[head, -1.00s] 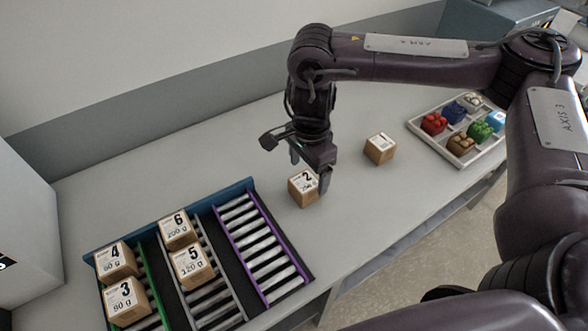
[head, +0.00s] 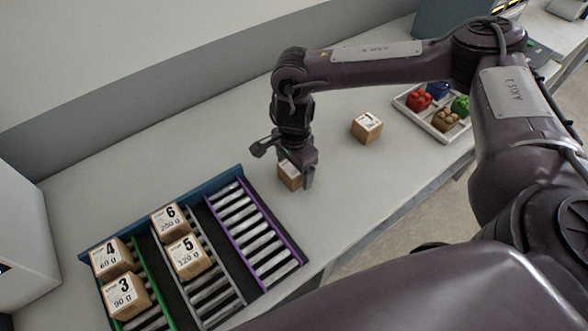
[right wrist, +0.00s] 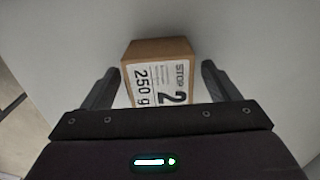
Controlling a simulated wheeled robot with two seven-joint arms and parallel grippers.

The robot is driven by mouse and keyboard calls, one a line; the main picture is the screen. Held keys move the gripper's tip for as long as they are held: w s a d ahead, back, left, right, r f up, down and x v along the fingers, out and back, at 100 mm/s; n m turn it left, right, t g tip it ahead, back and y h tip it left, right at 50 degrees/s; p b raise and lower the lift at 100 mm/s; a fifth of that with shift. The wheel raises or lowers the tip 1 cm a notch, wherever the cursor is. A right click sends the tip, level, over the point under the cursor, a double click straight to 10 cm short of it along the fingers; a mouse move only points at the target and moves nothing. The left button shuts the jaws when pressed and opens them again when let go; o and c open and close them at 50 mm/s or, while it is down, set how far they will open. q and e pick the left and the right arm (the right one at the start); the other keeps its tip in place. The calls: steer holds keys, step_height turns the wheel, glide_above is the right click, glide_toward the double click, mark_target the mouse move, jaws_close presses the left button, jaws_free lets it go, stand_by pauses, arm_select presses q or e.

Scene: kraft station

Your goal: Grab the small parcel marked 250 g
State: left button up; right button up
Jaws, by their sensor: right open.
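The small parcel marked 250 g is a brown box (right wrist: 158,50) with a white label reading "STOP 2" and "250 g" in the right wrist view. In the head view the parcel (head: 289,179) stands on the grey table, partly hidden by my right gripper (head: 296,172). In the right wrist view my right gripper (right wrist: 158,88) is open, with one finger on each side of the parcel and a gap visible at both sides. My left gripper is not in view.
A roller rack (head: 243,172) stands at the left; its purple-edged lane (head: 262,240) is empty, while parcels 3 (head: 126,296), 4 (head: 110,258), 5 (head: 188,257) and 6 (head: 170,220) sit on the other lanes. Another parcel (head: 366,128) and a tray (head: 440,136) of coloured pieces lie to the right.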

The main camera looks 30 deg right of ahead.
steer(key=c, duration=1.2)
